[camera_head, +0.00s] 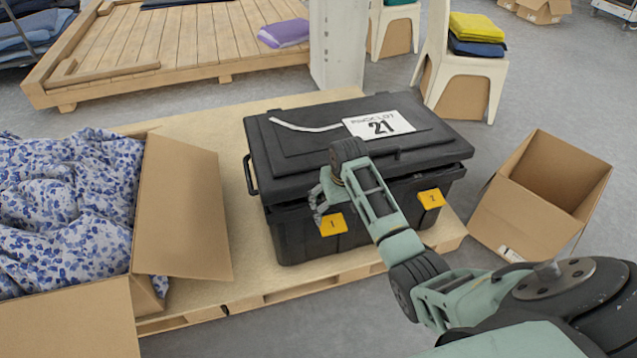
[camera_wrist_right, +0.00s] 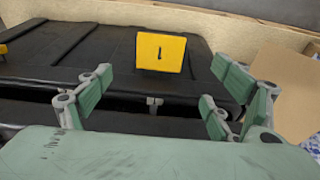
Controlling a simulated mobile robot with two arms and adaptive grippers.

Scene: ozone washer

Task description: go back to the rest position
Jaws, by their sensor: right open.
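My right arm reaches in from the lower right in the head view. My right gripper (camera_head: 317,204) is at the front of the black case (camera_head: 285,240), beside the yellow tag marked 1 (camera_head: 334,225). In the right wrist view the right gripper (camera_wrist_right: 155,100) has its fingers spread apart, with nothing between them. The yellow tag marked 1 (camera_wrist_right: 161,52) shows just beyond the fingers. I cannot tell whether the fingers touch the case. The case lid looks slightly raised at the front. My left gripper is not in view.
A cardboard box with blue-patterned cloth (camera_head: 60,200) stands left on the pallet (camera_head: 225,265). An open cardboard box (camera_head: 525,220) sits on the floor at the right. Chairs and a wooden platform (camera_head: 170,45) stand behind.

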